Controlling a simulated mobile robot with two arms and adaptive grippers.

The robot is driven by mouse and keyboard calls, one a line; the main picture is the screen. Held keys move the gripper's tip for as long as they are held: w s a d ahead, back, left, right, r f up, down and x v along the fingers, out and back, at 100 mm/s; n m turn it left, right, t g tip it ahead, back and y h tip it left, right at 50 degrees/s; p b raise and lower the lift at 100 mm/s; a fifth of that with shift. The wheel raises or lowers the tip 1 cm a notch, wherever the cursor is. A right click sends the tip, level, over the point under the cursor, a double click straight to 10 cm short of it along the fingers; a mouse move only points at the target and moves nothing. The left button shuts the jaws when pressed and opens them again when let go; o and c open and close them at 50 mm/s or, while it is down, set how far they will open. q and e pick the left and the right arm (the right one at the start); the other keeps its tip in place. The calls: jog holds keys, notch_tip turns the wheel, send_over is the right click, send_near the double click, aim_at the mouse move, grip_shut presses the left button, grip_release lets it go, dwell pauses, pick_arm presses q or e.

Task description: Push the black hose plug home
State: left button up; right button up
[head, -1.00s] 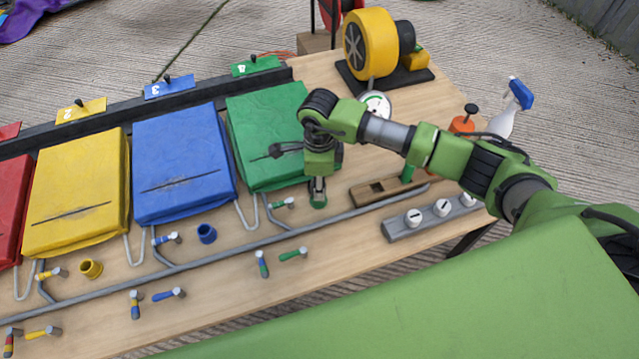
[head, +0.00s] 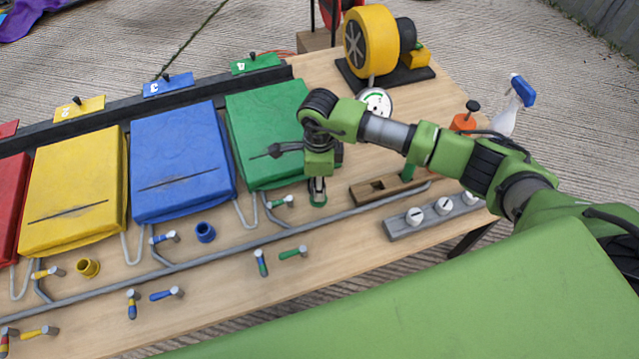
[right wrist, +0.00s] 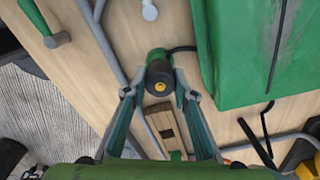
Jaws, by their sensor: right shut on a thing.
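In the right wrist view a short black plug (right wrist: 160,72) with a yellow centre on its near end sits against a green collar (right wrist: 158,54). My right gripper (right wrist: 160,94) has one finger on each side of the plug and is shut on it. In the head view my right gripper (head: 318,186) points down at the tabletop beside the front right corner of the green pad (head: 266,130). A green ring (head: 318,201) shows at its tips; the plug is mostly hidden there. How deep the plug sits cannot be told. My left gripper is not in view.
The grey pipe (head: 232,248) runs along the table in front of the pads. Small valves (head: 293,252) stand near it. A wooden block (head: 368,190) and a grey strip with white knobs (head: 425,225) lie to the right. A yellow blower (head: 372,42) stands behind.

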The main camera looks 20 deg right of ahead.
jog(key=o, duration=1.2)
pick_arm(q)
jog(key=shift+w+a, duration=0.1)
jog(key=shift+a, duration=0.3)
pick_arm(e)
jog(key=shift+r, duration=0.2)
notch_tip(320, 180, up, 8)
jog(key=shift+f, duration=0.2)
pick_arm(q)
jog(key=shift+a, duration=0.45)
